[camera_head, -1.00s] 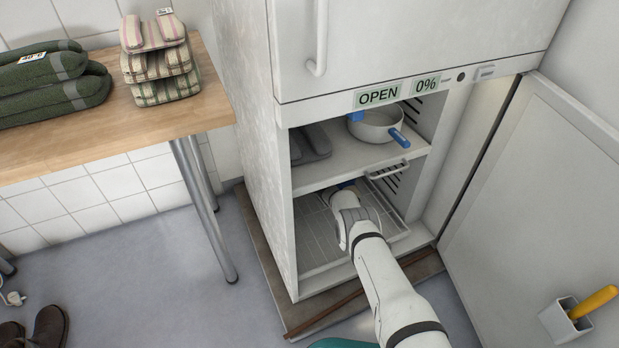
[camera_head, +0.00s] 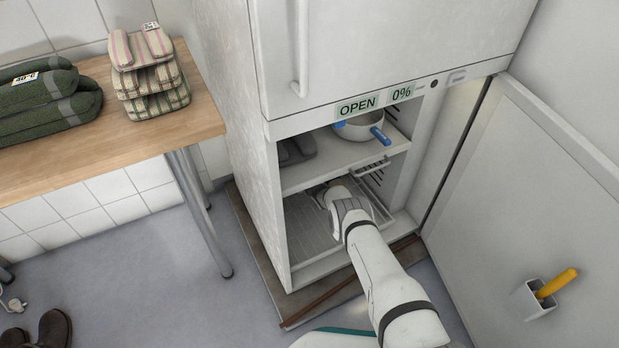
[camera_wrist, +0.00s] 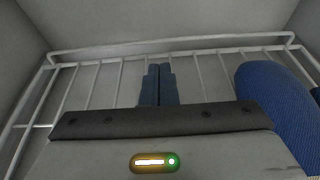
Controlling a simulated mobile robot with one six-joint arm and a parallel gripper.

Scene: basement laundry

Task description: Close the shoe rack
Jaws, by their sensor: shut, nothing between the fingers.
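The shoe rack appears to be the pale wire rack (camera_head: 312,232) low inside the open white cabinet; its wire bars (camera_wrist: 215,80) also show in the wrist view. My arm reaches into the lower compartment and hides part of the rack. My gripper (camera_wrist: 160,72) is shut and empty, its two blue fingers together over the wires, before the raised rail at the back. Whether the fingers touch the wires I cannot tell. A dark blue textured thing (camera_wrist: 278,105), perhaps a shoe, is at the right of the fingers. The fingertips are hidden in the head view.
The cabinet door (camera_head: 535,190) stands wide open at right, with a holder (camera_head: 525,299) and yellow-handled tool on it. A white pot (camera_head: 358,128) with blue handles sits on the shelf above my arm.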

